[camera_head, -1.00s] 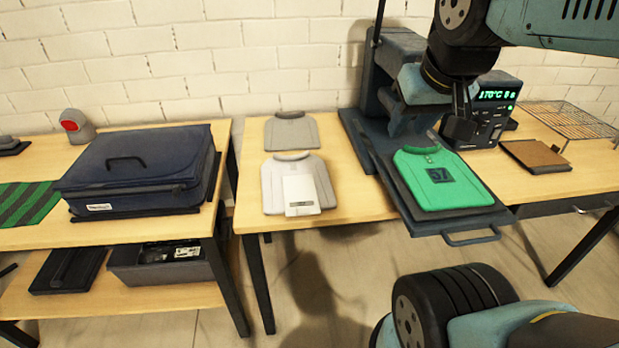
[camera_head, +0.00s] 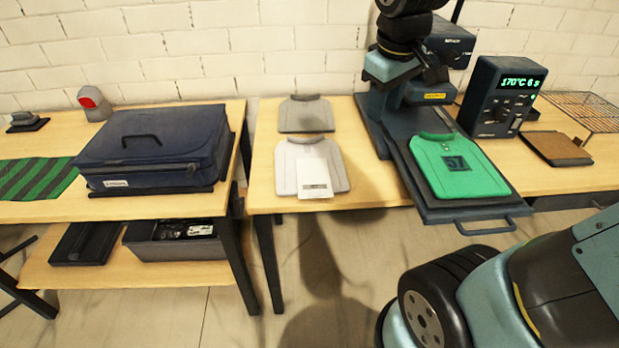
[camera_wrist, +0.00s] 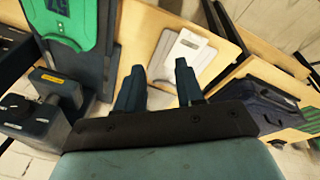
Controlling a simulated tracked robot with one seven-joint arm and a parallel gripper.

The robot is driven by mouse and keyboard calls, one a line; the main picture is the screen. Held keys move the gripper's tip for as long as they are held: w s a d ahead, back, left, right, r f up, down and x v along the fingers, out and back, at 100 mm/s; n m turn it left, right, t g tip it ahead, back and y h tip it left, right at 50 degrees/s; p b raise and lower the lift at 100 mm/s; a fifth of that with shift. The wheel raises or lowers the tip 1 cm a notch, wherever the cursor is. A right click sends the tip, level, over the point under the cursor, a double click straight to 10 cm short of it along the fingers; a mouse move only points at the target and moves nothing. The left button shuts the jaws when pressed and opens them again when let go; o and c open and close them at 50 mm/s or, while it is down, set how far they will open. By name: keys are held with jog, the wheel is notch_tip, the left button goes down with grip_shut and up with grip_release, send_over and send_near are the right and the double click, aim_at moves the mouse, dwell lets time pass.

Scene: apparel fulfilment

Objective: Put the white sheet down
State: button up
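A small dark mark shows near the sheet's front end. The sheet also shows in the wrist view (camera_wrist: 181,54), beyond the fingers. My gripper (camera_wrist: 158,80) is open, with nothing seen between its two fingers, and is apart from the sheet. In the head view my arm is raised in front of the press, and I cannot make out the fingertips there.
Another grey shirt (camera_head: 306,115) lies behind. To the right, a green shirt (camera_head: 460,168) lies on the heat press's lower plate (camera_head: 468,212), beside the control box (camera_head: 502,97). A dark blue case (camera_head: 152,150) stands on the left table, across a gap.

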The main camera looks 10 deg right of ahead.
aim_at(316, 186)
jog(key=w+a+f+n+g+h, duration=0.2)
jog(key=w+a+f+n, duration=0.2)
jog(key=a+f+n, duration=0.3)
jog(key=w+a+f+n+g+h, duration=0.1)
jog(key=w+a+f+n+h, duration=0.1)
jog(key=w+a+f+n, duration=0.55)
jog(key=s+f+m, duration=0.1)
jog(key=f, duration=0.1)
jog(key=s+f+m, duration=0.1)
jog(key=f, duration=0.2)
jog(key=s+f+m, duration=0.1)
jog(key=f, duration=0.2)
jog(key=shift+d+f, duration=0.1)
jog(key=shift+d, duration=0.3)
jog(key=shift+w+x, duration=0.2)
jog(key=shift+x, duration=3)
jog(key=shift+c, duration=0.5)
grip_shut()
